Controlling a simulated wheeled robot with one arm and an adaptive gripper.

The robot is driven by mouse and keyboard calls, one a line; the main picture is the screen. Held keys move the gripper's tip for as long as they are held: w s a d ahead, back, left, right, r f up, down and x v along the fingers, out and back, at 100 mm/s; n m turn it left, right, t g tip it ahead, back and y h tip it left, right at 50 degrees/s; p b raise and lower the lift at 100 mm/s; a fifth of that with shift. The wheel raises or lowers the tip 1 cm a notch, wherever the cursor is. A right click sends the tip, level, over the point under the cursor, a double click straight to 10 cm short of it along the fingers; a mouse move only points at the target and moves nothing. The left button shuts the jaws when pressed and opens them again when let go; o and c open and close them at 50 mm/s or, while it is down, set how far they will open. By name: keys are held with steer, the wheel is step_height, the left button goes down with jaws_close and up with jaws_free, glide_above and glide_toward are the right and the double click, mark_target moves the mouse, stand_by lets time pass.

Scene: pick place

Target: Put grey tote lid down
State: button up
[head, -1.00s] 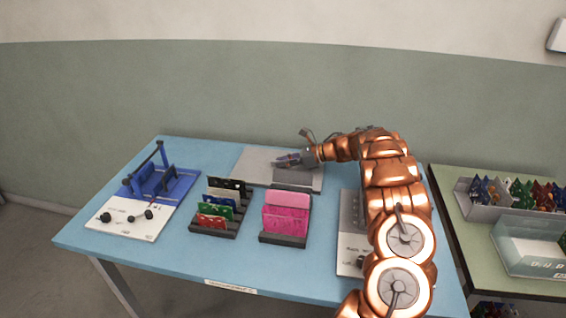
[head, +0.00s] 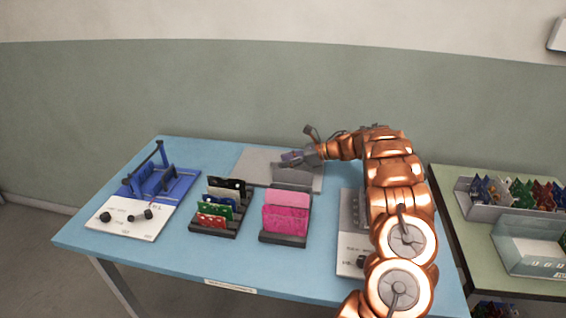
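A flat grey panel, which looks like the grey tote lid (head: 256,163), is at the back middle of the blue table. My gripper (head: 291,158) is over its right part, low and pointing left. A small purple-blue patch shows at the fingertips. I cannot tell whether the fingers touch the lid or are apart. A smaller grey plate (head: 292,174) stands tilted just below the gripper, behind the pink cards; I cannot tell whether it is part of the lid or is held.
A rack of pink cards (head: 286,211) and a rack of coloured cards (head: 219,208) stand in front. A blue fixture (head: 177,185) and white panel (head: 130,219) are at left. A grey device (head: 349,232) is beside my arm. A green table (head: 470,245) with bins is at right.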

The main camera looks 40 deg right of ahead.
step_height(320, 180, up, 4)
steer(key=b, duration=0.2)
glide_above(315, 171)
